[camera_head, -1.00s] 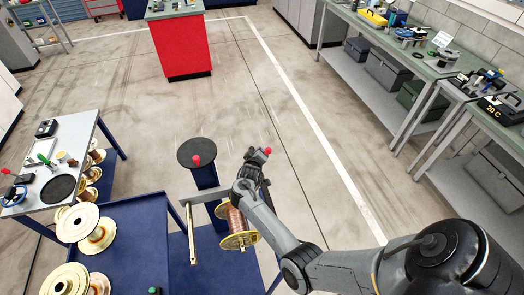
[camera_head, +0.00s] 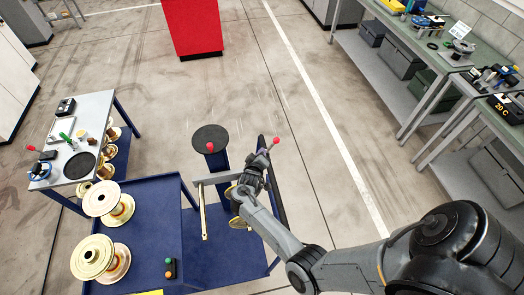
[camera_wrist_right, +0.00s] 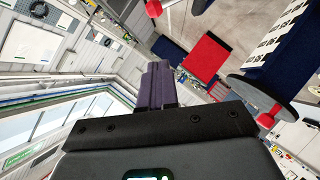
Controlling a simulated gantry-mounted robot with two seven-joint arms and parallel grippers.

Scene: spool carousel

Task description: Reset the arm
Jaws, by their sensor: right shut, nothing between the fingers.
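My right gripper (camera_head: 262,153) is above the blue spool stand, to the right of the black round disc (camera_head: 211,134). Its fingers (camera_wrist_right: 157,80) are shut and empty in the right wrist view. A red knob (camera_head: 276,140) shows just beside the fingertips in the head view; I cannot tell whether they touch. A copper spool with a gold flange (camera_head: 238,223) is mostly hidden behind my right forearm. My left gripper is not in view.
A second red knob (camera_head: 210,147) is at the disc. A grey bar (camera_head: 217,177) with a hanging brass rod (camera_head: 203,215) is left of my wrist. Gold spools (camera_head: 101,198) stand on the blue cart (camera_head: 150,189). A workbench (camera_head: 440,62) runs along the right.

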